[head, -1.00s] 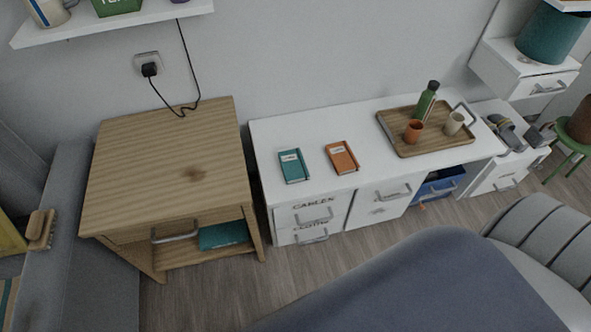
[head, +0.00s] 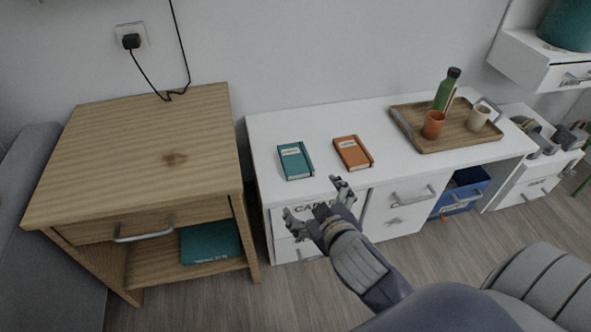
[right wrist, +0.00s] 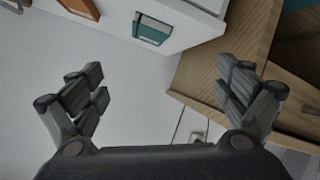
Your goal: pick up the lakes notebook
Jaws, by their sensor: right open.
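Two small notebooks lie flat on the white desk (head: 222,1)'s top: a teal notebook (head: 295,161) and, to its right, an orange notebook (head: 352,153). Each has a pale label, too small to read, so I cannot tell which is the lakes one. My right gripper (head: 315,198) is open and empty, in front of the desk's front edge, below and apart from both notebooks. In the right wrist view the teal notebook (right wrist: 153,29) shows at the top, beyond the open fingers (right wrist: 158,70), with the orange notebook (right wrist: 80,8) at the upper left. My left gripper is out of view.
A wooden tray (head: 460,140) with a green bottle (head: 446,91), an orange cup (head: 433,125) and a beige cup (head: 479,117) stands right of the notebooks. A wooden side table (head: 140,130) stands left, with a teal item (head: 210,242) on its lower shelf.

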